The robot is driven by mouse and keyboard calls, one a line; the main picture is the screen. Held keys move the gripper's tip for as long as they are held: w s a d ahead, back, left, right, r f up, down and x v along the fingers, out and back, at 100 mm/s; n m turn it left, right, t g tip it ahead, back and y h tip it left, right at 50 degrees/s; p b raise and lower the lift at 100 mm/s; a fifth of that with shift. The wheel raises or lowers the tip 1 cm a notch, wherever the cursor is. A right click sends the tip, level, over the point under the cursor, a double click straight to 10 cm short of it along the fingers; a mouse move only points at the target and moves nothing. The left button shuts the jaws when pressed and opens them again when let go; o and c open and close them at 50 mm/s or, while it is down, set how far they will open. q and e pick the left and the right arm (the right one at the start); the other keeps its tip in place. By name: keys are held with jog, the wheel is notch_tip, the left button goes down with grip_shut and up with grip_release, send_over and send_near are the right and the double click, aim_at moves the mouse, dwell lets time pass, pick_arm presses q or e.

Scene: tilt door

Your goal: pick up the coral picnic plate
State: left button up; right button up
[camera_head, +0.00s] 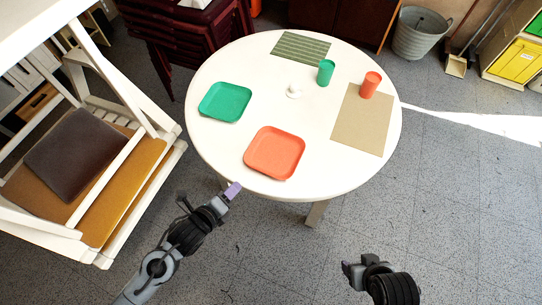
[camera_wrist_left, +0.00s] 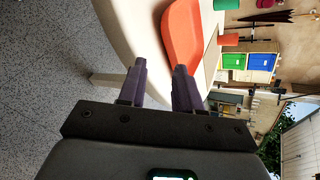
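The coral picnic plate (camera_head: 274,153) is square with rounded corners and lies flat near the front edge of the round white table (camera_head: 220,145). It also shows in the left wrist view (camera_wrist_left: 182,36), beyond my fingers. My left gripper (camera_head: 233,190) is just off the table's front edge, left of and in front of the plate, not touching it. In the left wrist view my left gripper (camera_wrist_left: 160,85) has two purple fingers apart with nothing between them. My right gripper (camera_head: 347,272) is over the floor at lower right, away from the table; its finger opening is not clear.
A green plate (camera_head: 225,102), green cup (camera_head: 326,72), coral cup (camera_head: 370,84), small white object (camera_head: 294,91), tan mat (camera_head: 361,122) and striped green mat (camera_head: 300,48) are on the table. A white wooden chair frame with a brown cushion (camera_head: 79,154) stands at left.

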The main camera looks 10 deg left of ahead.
aim_at(247, 151)
pick_arm(q)
jog(key=w+a+m, duration=0.1)
jog(key=w+m, duration=0.1)
jog(key=m, duration=0.1)
jog(key=w+a+m+h+b, duration=0.1)
jog(key=w+m, duration=0.2)
jog(key=w+a+m+t+b, duration=0.1)
jog(key=w+m, duration=0.1)
jog(key=m, duration=0.1)
jog(key=shift+w+f+h, duration=0.2)
jog(key=shift+f+h, duration=0.05)
jog(key=shift+h, duration=0.15)
jog(key=b+x, duration=0.1)
jog(key=x, duration=0.3)
jog(key=shift+w+d, duration=0.25)
jog(key=shift+w, duration=0.1)
jog(key=shift+w+d+f, duration=0.1)
jog(key=shift+w+f, duration=0.1)
jog(key=shift+w, duration=0.1)
jog(key=shift+b+x, duration=0.9)
jog(key=shift+x, duration=1.45)
jog(key=shift+r, duration=0.1)
grip_shut()
